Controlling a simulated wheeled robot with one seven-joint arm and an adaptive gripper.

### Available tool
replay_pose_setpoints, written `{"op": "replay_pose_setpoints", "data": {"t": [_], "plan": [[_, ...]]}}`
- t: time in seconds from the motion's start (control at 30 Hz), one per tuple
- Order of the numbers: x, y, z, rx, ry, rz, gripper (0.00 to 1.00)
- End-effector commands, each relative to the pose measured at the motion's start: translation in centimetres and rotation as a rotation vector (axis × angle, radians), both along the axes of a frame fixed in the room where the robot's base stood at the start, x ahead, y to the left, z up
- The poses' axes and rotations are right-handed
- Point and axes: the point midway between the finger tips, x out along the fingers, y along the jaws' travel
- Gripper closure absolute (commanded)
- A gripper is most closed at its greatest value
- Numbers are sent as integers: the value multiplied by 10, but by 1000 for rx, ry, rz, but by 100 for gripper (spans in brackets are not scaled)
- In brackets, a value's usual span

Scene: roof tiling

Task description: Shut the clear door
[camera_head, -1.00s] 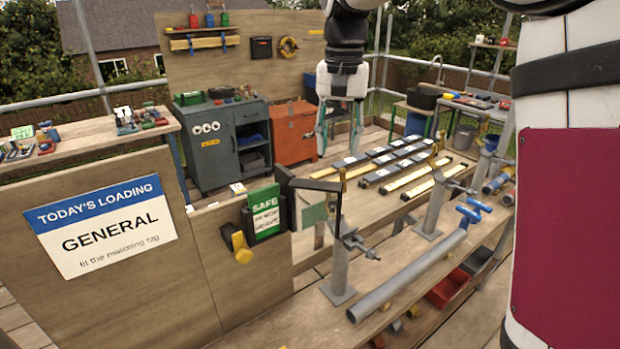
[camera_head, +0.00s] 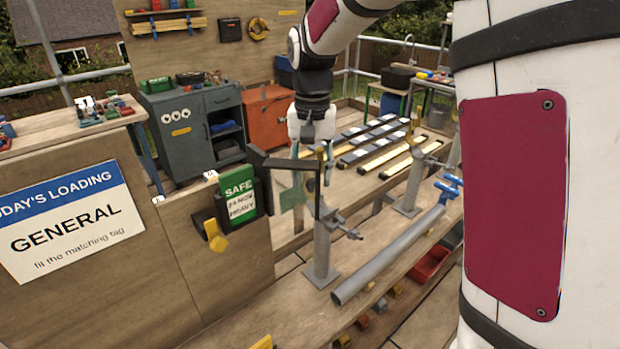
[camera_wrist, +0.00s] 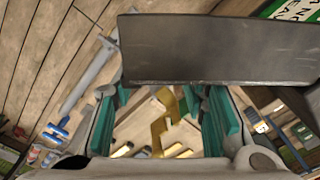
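The clear door (camera_head: 290,163) is a dark-framed, see-through panel in the head view. In the wrist view my gripper (camera_wrist: 163,118) is open with nothing held. A dark flat bar (camera_wrist: 215,50), apparently the door frame, crosses above the fingers. I cannot tell whether they touch it.
A yellow knob (camera_head: 215,238) sits below the SAFE sign. The loading board (camera_head: 70,222) is at the left. Several dark and yellow strips (camera_head: 385,140) lie behind my gripper.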

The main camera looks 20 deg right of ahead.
Motion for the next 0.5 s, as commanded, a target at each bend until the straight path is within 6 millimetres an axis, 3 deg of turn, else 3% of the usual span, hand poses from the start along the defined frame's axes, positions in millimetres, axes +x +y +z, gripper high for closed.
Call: {"op": "replay_pose_setpoints", "data": {"t": [0.13,0.43,0.5], "plan": [[0,0,-9,0,0,0,60],[0,0,-10,0,-1,0,60],[0,0,-10,0,-1,0,76]]}}
